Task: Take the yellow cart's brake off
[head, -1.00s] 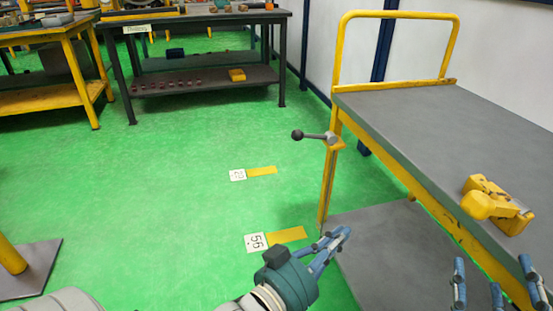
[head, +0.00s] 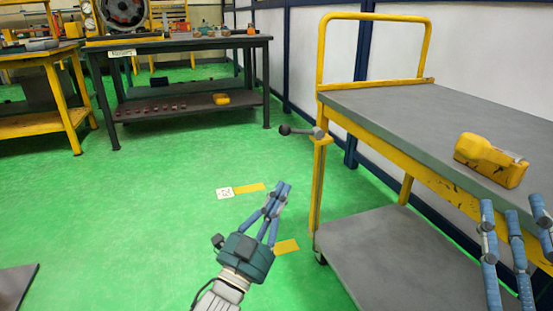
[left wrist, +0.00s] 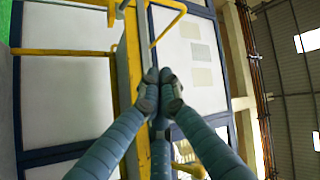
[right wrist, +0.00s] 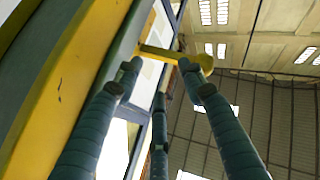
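The yellow cart (head: 350,142) stands at the right of the head view, with a grey top and a grey lower shelf. Its lever (head: 298,131), a grey rod with a dark ball end, sits on a yellow bracket at the near-left corner post and points left, roughly level. My left gripper (head: 279,190) is below and slightly left of the lever, apart from it. Its fingertips meet, empty, in the left wrist view (left wrist: 160,78). My right gripper (head: 513,208) is open and empty beside the cart's near edge, its fingers spread in the right wrist view (right wrist: 160,75).
A yellow block-like tool (head: 490,160) lies on the cart top. A dark workbench (head: 185,43) and a yellow table (head: 40,62) stand at the back left. Green floor (head: 130,200) is clear left of the cart.

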